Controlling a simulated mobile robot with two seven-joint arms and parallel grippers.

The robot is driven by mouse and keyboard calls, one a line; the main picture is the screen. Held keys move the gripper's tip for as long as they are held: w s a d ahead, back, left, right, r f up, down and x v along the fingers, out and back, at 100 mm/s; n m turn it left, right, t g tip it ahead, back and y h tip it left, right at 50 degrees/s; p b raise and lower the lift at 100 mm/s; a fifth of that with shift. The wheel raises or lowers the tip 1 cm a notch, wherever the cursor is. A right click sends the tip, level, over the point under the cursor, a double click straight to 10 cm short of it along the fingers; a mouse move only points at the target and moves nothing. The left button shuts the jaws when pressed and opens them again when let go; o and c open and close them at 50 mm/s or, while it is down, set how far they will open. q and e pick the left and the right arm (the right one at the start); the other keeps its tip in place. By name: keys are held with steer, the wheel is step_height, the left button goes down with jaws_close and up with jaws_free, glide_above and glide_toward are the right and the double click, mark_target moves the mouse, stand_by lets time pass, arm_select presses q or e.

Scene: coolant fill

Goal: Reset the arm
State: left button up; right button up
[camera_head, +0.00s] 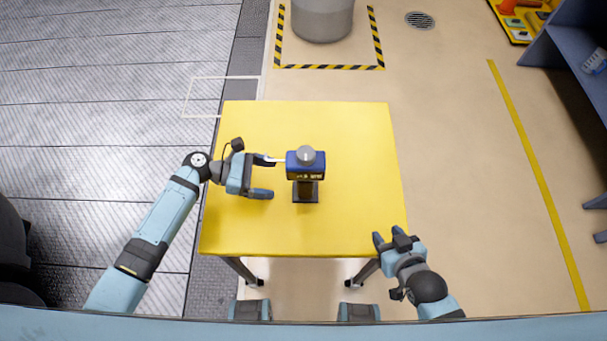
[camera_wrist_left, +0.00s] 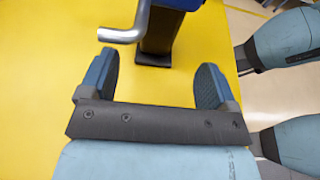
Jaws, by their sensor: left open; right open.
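My left gripper (camera_head: 263,176) is open above the left part of the yellow table (camera_head: 350,130), just left of a blue device on a dark stand (camera_head: 306,170). In the left wrist view, its two blue fingers (camera_wrist_left: 152,85) are spread apart with nothing between them. A bent metal spout (camera_wrist_left: 128,32) of the device reaches in beyond the fingertips, apart from them. The dark stand (camera_wrist_left: 158,40) is upright on the table behind it. My right gripper (camera_head: 392,238) is open and empty by the table's front right corner.
A grey round container (camera_head: 322,18) stands on the floor beyond the table, inside a black-and-yellow striped marking (camera_head: 330,67). A blue shelf (camera_head: 570,55) is at the right. The table's right side and back are clear.

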arm_select(q)
steer(key=shift+v, duration=1.65)
steer(key=shift+d, duration=0.1)
steer(key=s+m+y, duration=0.1)
steer(key=s+m, duration=0.2)
steer(key=s+m+y, duration=0.2)
steer(key=s+m, duration=0.2)
steer(key=shift+s+f, duration=0.1)
steer(key=shift+s, duration=0.1)
steer(key=s+a+r+m+t+y, duration=0.4)
steer(key=s+a+r+m+y, duration=0.65)
steer(key=s+a+m, duration=0.3)
arm_select(e)
steer(key=shift+d+r+p, duration=0.15)
steer(key=shift+r+p, duration=0.75)
steer(key=shift+p, duration=0.05)
arm_select(q)
steer(key=w+d+f+t+h+p, duration=0.2)
steer(key=w+d+f+t, duration=0.4)
steer(key=f, duration=0.3)
steer(key=shift+w+d+f+t, duration=0.2)
steer(key=shift+w+f+t, duration=0.1)
steer(key=shift+f+t, duration=0.15)
arm_select(e)
step_height(320, 180, up, 2)
steer(key=shift+d+r, duration=0.1)
steer(key=shift+r, duration=0.1)
